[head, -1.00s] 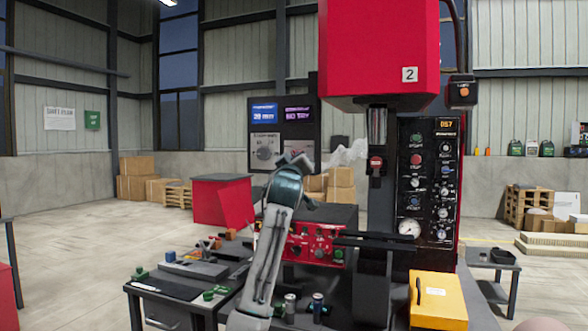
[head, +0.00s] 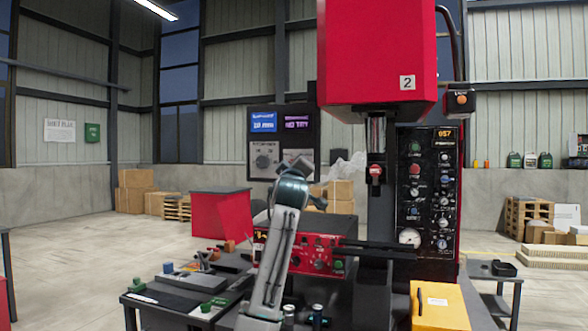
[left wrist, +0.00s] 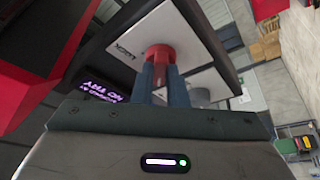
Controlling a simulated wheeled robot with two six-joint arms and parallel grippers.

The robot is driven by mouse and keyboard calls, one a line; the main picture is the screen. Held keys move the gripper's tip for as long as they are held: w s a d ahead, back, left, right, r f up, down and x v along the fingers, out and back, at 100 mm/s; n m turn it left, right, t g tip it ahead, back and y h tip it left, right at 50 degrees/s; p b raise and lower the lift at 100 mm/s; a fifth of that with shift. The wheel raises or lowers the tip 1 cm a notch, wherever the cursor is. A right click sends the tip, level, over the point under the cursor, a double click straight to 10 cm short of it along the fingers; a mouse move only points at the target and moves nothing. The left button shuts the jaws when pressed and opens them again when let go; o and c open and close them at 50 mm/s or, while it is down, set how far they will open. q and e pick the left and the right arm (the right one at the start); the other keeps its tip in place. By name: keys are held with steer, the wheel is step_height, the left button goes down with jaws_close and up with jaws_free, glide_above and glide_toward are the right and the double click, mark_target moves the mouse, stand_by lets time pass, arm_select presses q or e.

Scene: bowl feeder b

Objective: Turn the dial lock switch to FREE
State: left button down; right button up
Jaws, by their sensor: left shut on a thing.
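The dial lock switch is a red knob (left wrist: 160,52) on a white plate (left wrist: 125,47) lettered LOCK, seen in the left wrist view. My left gripper (left wrist: 160,72) is shut on this knob, one finger on each side. The fingers hide part of the knob, and I cannot read its setting. In the head view my left gripper (head: 298,166) is at the right half of the dark control panel (head: 283,116) and covers the switch. A grey dial (head: 265,160) is on the panel's left plate. My right gripper is not in view.
Two lit displays sit above the plates; the right one (head: 297,121) appears to read NO TRY. The red machine head (head: 375,60) hangs to the right. A red box (head: 222,212) stands left of my arm. A yellow box (head: 440,305) is at lower right.

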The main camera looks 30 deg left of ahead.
arm_select(q)
steer(key=c, duration=1.4)
jaws_free()
steer(key=shift+r, duration=0.1)
steer(key=shift+c, duration=0.2)
steer(key=shift+d, duration=0.1)
steer(key=shift+w+f, duration=0.1)
steer(key=shift+f, duration=0.1)
